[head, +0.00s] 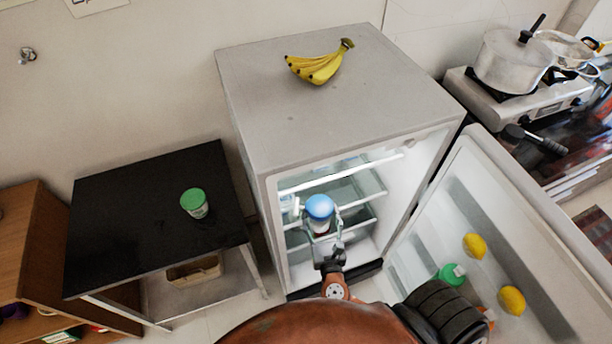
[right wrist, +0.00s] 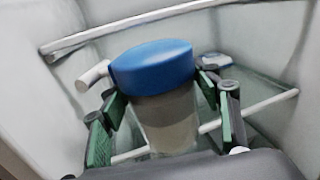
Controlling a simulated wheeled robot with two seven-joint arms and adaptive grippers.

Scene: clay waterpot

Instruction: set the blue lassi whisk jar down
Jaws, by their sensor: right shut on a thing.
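The blue-lidded jar (head: 320,208) is at the opening of the lit fridge in the head view. My right gripper (head: 322,236) is shut on it. In the right wrist view the jar (right wrist: 155,70) stands roughly upright, with a blue lid and a greyish see-through body, between the green-padded fingers of the right gripper (right wrist: 165,115). Fridge shelves (head: 355,190) lie behind and around the jar. I cannot tell whether its base touches a shelf; its lower part is hidden by the gripper. My left gripper is not seen.
The fridge door (head: 500,200) stands open at right, holding two lemons (head: 474,245) and a green-lidded jar (head: 452,274). Bananas (head: 318,66) lie on the fridge top. Another green-lidded jar (head: 195,203) stands on the black table (head: 140,230), which has free room. A pot (head: 510,60) sits on the stove.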

